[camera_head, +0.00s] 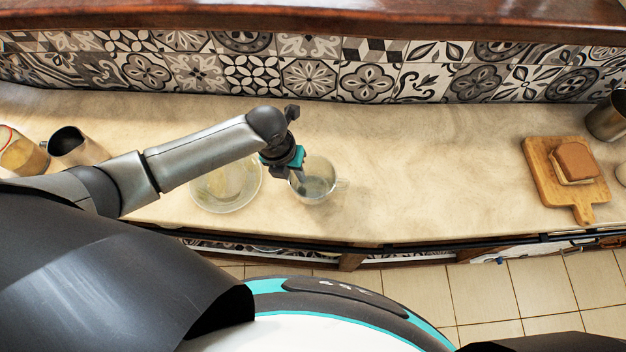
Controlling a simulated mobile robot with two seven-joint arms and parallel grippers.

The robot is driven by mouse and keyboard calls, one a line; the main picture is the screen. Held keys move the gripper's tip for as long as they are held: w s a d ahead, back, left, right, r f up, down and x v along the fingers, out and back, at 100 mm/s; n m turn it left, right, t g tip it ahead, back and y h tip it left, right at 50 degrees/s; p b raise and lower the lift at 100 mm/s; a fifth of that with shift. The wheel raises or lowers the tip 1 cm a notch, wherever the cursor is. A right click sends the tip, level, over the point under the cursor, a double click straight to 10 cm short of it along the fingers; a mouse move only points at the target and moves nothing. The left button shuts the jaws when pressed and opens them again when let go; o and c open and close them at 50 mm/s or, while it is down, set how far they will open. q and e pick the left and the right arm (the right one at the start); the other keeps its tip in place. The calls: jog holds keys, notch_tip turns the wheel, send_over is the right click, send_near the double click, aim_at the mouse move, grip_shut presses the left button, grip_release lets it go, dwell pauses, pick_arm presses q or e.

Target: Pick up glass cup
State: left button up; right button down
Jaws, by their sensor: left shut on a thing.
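The glass cup (318,186) is clear, with a handle on its right side. It is at the middle of the stone counter, near the front edge. My left gripper (299,184) reaches down from above at the cup's left side and is shut on its rim or wall. The fingertips are partly hidden by the gripper body and blurred by the glass. I cannot tell whether the cup touches the counter or is slightly lifted. My right gripper is not in view.
A clear glass plate (243,194) lies just left of the cup, under my left forearm. A metal cup (72,143) and a jar (18,155) stand at the far left. A wooden board (541,172) with bread (575,161) lies at right. The counter between is clear.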

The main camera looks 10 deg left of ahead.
pick_arm(q)
grip_shut()
jog(key=shift+r, duration=0.2)
dwell(0.3)
